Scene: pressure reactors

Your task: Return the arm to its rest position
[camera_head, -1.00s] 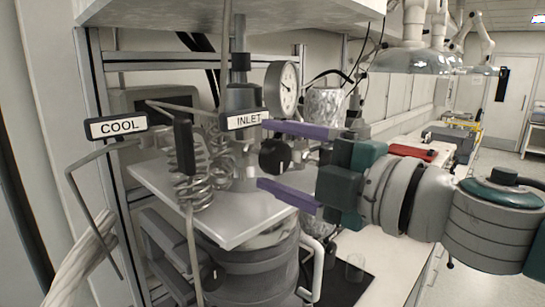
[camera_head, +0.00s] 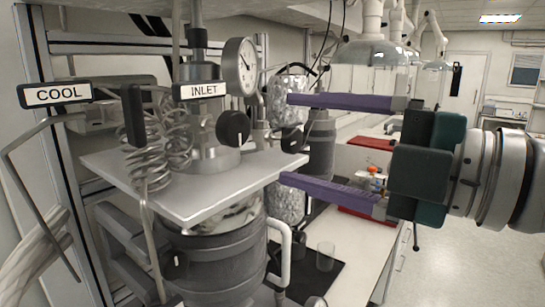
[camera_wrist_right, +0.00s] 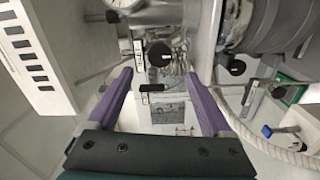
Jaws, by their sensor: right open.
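My right gripper (camera_head: 286,139) comes in from the right with its two purple fingers wide apart and nothing held. Its fingertips stand to the right of the black inlet knob (camera_head: 235,128), with a clear gap. A second dark knob (camera_head: 294,139) shows in the picture between the fingers; its depth relative to them is hard to judge. In the right wrist view the open gripper (camera_wrist_right: 159,74) faces a black knob (camera_wrist_right: 159,54) beyond its fingertips. My left gripper is not in view.
The reactor (camera_head: 212,262) with its metal plate (camera_head: 190,192), pressure gauge (camera_head: 239,66) and INLET label (camera_head: 195,91) stands left of the gripper. A COOL label (camera_head: 57,95) hangs at left. A foil-wrapped vessel (camera_head: 287,100) is behind the fingers. Open floor (camera_head: 450,245) lies at right.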

